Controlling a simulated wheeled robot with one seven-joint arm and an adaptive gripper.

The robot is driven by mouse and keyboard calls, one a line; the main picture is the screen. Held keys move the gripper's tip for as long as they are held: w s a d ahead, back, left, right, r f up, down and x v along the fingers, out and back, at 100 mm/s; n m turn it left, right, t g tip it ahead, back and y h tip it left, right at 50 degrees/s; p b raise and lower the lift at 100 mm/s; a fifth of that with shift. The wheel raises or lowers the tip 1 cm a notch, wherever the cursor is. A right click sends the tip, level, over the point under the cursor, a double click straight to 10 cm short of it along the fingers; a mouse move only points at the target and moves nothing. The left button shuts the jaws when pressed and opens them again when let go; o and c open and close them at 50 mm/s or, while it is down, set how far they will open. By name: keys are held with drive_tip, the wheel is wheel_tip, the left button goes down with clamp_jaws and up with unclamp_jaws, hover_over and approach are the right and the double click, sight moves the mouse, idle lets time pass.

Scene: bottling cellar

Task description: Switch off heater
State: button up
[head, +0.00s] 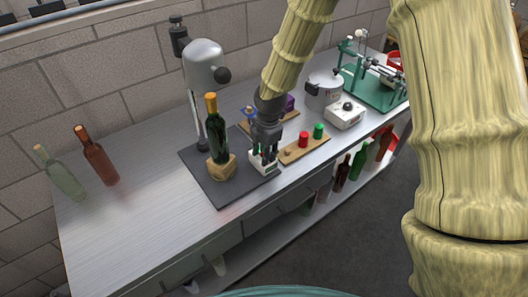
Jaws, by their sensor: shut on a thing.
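My gripper (265,153) points down at a small white block (259,168), just right of a dark bottle. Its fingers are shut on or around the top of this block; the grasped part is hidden. Which thing is the heater is not certain. A silver domed device (204,63) on a post stands behind the bottle.
The dark green bottle (216,137) with an orange top sits in a wooden block on a dark mat (225,193). A wooden board (300,151) holds red and green caps. A green machine (373,86) stands far right. Two bottles stand left; the bench's front left is clear.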

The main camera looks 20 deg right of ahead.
drive_tip(key=shift+r+p, duration=0.15)
drive_tip(key=shift+p, duration=0.4)
drive_tip(key=shift+w+g+p, duration=0.1)
drive_tip(key=shift+g+p, duration=0.6)
drive_tip(key=shift+p, duration=0.05)
drive_tip(key=shift+f, duration=0.2)
drive_tip(key=o, duration=1)
drive_tip(key=shift+r, duration=0.1)
wheel_tip(320, 180, up, 12)
drive_tip(key=shift+w+f, duration=0.1)
drive_tip(key=shift+a, duration=0.15)
